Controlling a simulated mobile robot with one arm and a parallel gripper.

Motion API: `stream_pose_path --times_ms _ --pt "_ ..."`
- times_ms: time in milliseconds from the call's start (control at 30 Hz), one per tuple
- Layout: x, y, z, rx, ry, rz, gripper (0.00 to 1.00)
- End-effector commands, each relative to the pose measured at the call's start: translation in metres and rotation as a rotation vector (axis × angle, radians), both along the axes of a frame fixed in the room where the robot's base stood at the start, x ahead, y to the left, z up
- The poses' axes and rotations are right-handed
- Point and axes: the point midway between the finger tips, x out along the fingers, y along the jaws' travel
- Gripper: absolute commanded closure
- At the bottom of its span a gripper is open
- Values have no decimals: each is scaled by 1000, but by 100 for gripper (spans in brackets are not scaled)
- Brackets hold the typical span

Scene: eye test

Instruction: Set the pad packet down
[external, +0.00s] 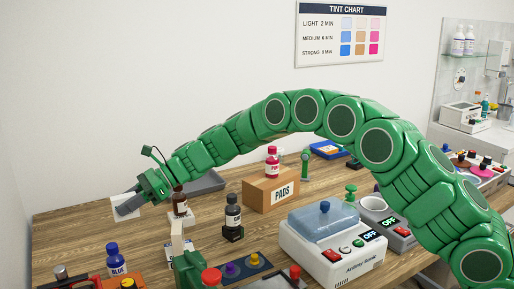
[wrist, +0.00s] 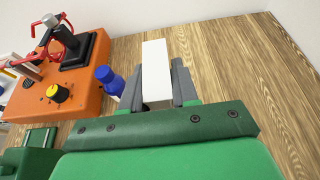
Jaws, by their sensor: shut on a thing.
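My gripper (external: 130,206) is at the far left in the external view, over the left part of the wooden table. It is shut on the pad packet (external: 118,201), a flat white piece. In the wrist view the white packet (wrist: 156,62) sticks out beyond the two grey fingers of my gripper (wrist: 157,88), with wood behind it. I cannot tell how high the packet is above the table.
A blue bottle (wrist: 105,75) stands close left of the fingers, beside an orange device (wrist: 40,95). A brown bottle (external: 180,205) is just right of my gripper. A PADS box (external: 258,193) carries a pink bottle (external: 272,165). Bare wood (wrist: 240,75) lies right of the packet.

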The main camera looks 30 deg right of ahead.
Motion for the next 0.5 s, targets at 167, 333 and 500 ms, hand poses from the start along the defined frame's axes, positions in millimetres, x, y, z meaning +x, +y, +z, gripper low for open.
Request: stream_pose_path --times_ms 167,333,500 --pt "0 0 -16 1 -1 0 99" --pt "0 0 -23 1 0 -1 99" --pt "0 0 -36 0 0 0 99"
